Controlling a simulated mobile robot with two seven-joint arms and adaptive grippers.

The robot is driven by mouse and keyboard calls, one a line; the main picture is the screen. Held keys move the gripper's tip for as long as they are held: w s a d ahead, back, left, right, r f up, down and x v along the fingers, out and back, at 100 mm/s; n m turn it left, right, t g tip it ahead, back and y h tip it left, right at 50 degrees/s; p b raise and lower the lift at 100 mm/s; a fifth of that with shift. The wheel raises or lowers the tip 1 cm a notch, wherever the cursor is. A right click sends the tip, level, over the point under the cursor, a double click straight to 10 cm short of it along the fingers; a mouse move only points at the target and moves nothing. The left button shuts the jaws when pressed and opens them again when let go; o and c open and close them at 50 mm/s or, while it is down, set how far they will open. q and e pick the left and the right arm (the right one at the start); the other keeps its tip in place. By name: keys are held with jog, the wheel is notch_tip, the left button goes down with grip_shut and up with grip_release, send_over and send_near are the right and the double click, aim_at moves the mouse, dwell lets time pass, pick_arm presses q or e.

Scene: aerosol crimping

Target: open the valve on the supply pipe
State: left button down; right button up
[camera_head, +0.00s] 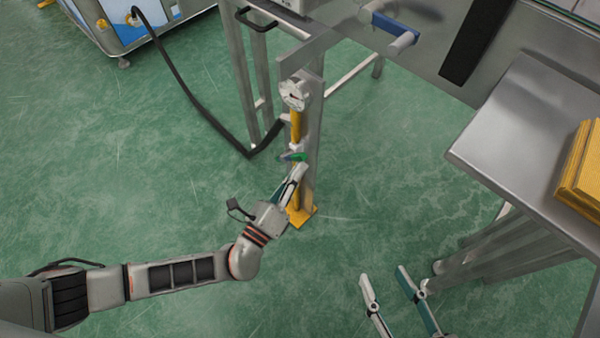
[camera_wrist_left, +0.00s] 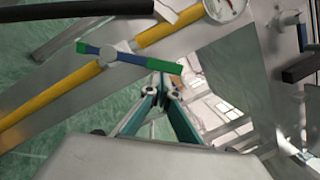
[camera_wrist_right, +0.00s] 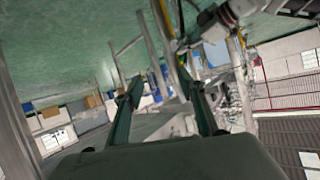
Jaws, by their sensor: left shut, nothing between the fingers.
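The yellow supply pipe (camera_head: 295,128) runs up a steel post, and it crosses the left wrist view diagonally (camera_wrist_left: 62,98). In the left wrist view the handle (camera_wrist_left: 135,59) lies across the pipe at an angle. My left gripper (camera_head: 301,171) is shut and empty, with its tips (camera_wrist_left: 161,80) close to the handle's green end. I cannot tell whether they touch. My right gripper (camera_head: 387,273) is open and empty, well away from the pipe; its spread fingers also show in the right wrist view (camera_wrist_right: 165,92).
A round gauge (camera_head: 295,92) sits above the valve. A black hose (camera_head: 192,97) runs from the pipe to a machine at the upper left. A steel table (camera_head: 520,125) with a yellow stack (camera_head: 583,170) stands on the right.

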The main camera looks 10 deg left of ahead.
aim_at(285, 154)
pick_arm(q)
jog(key=n, duration=0.1)
jog(key=a+r+n, duration=0.1)
jog(key=n, duration=0.1)
jog(key=shift+w+a+r+y+b, duration=0.1)
jog(key=shift+w+r+y+b, duration=0.1)
jog(key=shift+w+y+b, duration=0.15)
jog(key=n, duration=0.1)
jog(key=w+a+r+n+g+b, duration=0.1)
jog(key=n, duration=0.1)
jog(key=w+a+r+n+y, duration=0.1)
jog(key=n, duration=0.1)
jog(key=shift+a+r, duration=0.1)
jog(key=shift+a, duration=0.15)
pick_arm(e)
jog(key=a, duration=0.1)
jog(key=a+m, duration=0.1)
jog(key=s+a+m, duration=0.1)
jog(key=shift+s+a+f+y, duration=0.1)
jog(key=shift+f+y, duration=0.2)
jog(key=shift+y, duration=0.1)
pick_arm(q)
jog(key=shift+n, duration=0.3)
pick_arm(e)
jog(key=shift+f, duration=0.1)
